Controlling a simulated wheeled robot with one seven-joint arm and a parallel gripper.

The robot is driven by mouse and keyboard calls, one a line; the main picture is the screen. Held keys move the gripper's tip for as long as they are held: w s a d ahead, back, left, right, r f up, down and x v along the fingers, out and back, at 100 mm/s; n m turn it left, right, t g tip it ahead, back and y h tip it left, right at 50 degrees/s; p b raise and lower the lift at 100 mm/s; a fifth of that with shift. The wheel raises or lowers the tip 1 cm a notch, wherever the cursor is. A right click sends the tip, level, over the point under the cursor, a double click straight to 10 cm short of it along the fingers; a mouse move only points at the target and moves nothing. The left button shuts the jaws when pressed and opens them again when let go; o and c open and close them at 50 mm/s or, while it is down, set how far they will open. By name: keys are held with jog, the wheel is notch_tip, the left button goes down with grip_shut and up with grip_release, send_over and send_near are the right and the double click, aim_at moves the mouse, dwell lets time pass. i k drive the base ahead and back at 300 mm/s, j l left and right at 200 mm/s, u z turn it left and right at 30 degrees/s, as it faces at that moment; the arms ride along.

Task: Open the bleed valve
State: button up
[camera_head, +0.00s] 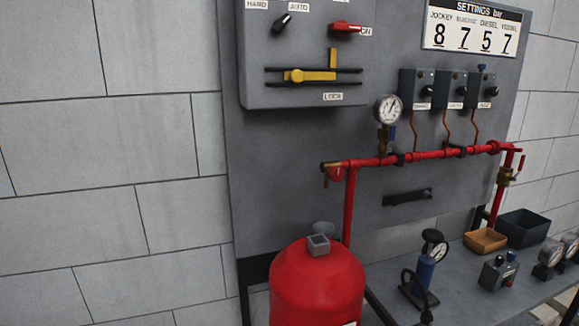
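A red pipe (428,156) runs across the grey panel. At its right end, a brass valve (504,175) with a red handle (521,162) sits on the downward leg, above the tan tray. At the pipe's left end is another brass fitting (326,170) with a part hanging down. A third brass valve (385,138) with a small blue handle (392,133) sits below the round pressure gauge (388,108). No label marks which one is the bleed valve. The valves are too small to tell whether they are open or shut. My gripper is not in view.
A red tank (317,287) stands in front of the panel. The bench (455,290) holds a blue hand pump (424,270), a tan tray (485,240), a black bin (523,228) and loose gauges (550,254). A control box (300,80) with a yellow lever (310,76) hangs upper left.

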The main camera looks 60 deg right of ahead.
aim_at(335, 172)
jog(key=z, duration=1.15)
